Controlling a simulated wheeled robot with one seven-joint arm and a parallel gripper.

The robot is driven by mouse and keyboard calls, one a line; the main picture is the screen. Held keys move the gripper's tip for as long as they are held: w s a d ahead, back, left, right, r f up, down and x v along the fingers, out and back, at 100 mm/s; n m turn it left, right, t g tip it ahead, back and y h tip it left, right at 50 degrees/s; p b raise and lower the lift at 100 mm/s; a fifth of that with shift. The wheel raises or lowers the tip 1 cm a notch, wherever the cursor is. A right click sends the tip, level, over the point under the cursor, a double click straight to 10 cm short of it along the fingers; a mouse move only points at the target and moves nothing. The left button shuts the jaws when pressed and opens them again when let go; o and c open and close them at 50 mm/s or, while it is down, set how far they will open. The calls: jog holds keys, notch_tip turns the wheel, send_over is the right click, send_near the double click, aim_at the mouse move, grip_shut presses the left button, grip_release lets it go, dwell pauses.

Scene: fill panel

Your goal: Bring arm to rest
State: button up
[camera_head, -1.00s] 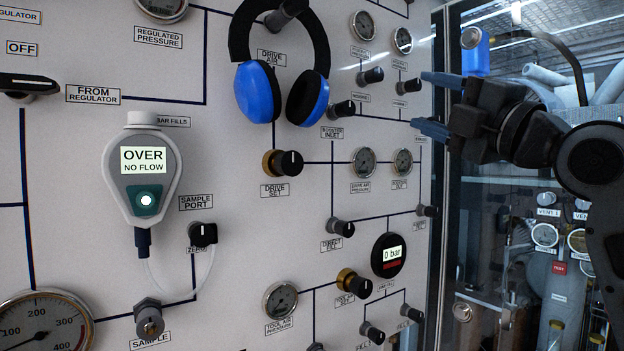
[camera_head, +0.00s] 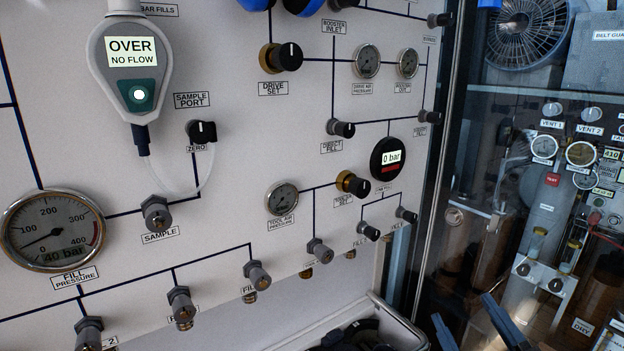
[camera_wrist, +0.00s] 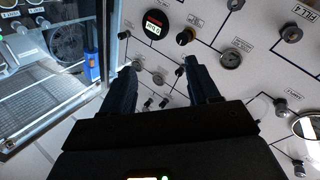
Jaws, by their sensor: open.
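My gripper (camera_head: 468,325) shows at the bottom right of the head view, only its two blue-grey finger ends in the frame. The fingers are apart with nothing between them. In the wrist view my gripper (camera_wrist: 158,82) is open and empty, its dark fingers pointing at the fill panel (camera_wrist: 262,78). It does not appear to touch any knob or gauge. The rest of my arm is outside the head view.
The white fill panel (camera_head: 300,120) carries knobs, gauges and a handheld analyser (camera_head: 130,65) reading "OVER NO FLOW". A large fill pressure gauge (camera_head: 52,230) is at lower left. A glass-fronted cabinet (camera_head: 520,110) stands right. An open container (camera_head: 400,325) is below the panel.

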jog(key=s+f+m+g+h, duration=0.1)
jog(key=s+f+m, duration=0.1)
jog(key=s+f, duration=0.45)
jog(key=s+f+m+g+h, duration=0.1)
jog(key=s+f+m, duration=0.15)
jog(key=s, duration=0.65)
jog(key=s+d+m+g, duration=0.1)
jog(key=s+d+g, duration=0.1)
jog(key=s, duration=1.6)
jog(key=shift+s+f+m+g+y, duration=0.3)
jog(key=shift+f+m+g, duration=0.05)
jog(key=shift+f+g, duration=0.05)
